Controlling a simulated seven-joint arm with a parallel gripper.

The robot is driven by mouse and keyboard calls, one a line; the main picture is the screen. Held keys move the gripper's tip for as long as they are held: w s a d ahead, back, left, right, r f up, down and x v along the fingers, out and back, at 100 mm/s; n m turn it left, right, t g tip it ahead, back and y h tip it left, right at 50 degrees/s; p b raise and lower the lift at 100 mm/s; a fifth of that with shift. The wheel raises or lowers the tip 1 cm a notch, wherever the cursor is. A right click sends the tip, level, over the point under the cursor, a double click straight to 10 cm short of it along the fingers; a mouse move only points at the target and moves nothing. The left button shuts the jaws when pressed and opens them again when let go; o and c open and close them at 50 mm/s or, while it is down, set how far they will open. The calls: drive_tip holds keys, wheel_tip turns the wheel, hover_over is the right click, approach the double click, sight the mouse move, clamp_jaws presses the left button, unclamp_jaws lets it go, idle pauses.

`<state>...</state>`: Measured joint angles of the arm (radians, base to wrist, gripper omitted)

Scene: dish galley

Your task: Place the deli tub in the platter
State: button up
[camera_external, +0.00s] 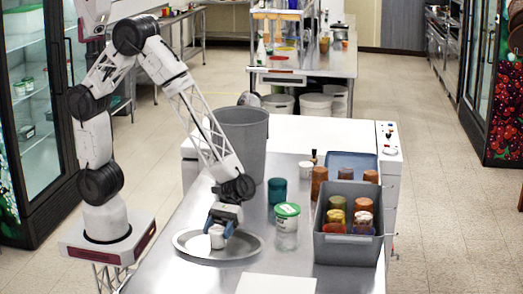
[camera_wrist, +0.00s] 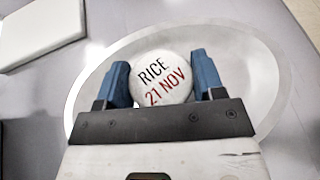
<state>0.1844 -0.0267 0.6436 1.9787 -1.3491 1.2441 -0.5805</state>
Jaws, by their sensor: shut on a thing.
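The deli tub (camera_external: 217,237) is small and white. In the wrist view its round lid (camera_wrist: 161,78) reads "RICE 21 NOV". My gripper (camera_external: 222,230) is shut on the tub, with a blue finger on each side of it; the gripper also shows in the wrist view (camera_wrist: 162,84). The platter (camera_external: 250,251) is an oval, silvery dish on the steel table. The tub is over the platter, inside its rim as seen in both views. The platter's rim (camera_wrist: 85,92) curves around the tub in the wrist view. I cannot tell whether the tub's base touches the platter.
Right of the platter stands a clear container with a green lid (camera_external: 287,211). Behind it are a teal cup (camera_external: 277,190) and a large grey bin (camera_external: 240,140). A grey crate (camera_external: 348,248) of cups stands at right. A white board (camera_external: 276,284) lies in front.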

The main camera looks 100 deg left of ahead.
drive_tip(key=shift+f, duration=0.1)
drive_tip(key=o, duration=1)
drive_tip(key=shift+c, duration=0.2)
drive_tip(key=v, duration=1.2)
idle(0.3)
drive_tip(key=s+a+r+m+t+y, duration=0.1)
drive_tip(key=s+a+r+m+y, duration=0.3)
drive_tip(key=s, duration=0.5)
drive_tip(key=s+a+r+m+t+y, duration=0.2)
drive_tip(key=s+a+r+m+y, duration=0.2)
drive_tip(key=s, duration=0.5)
drive_tip(key=s+a+r+m+t+y, duration=0.2)
drive_tip(key=s+a+r+m+y, duration=0.3)
drive_tip(key=s+a+r+m, duration=0.2)
drive_tip(key=s+r+m, duration=0.1)
drive_tip(key=s, duration=0.1)
drive_tip(key=shift+s+a, duration=0.3)
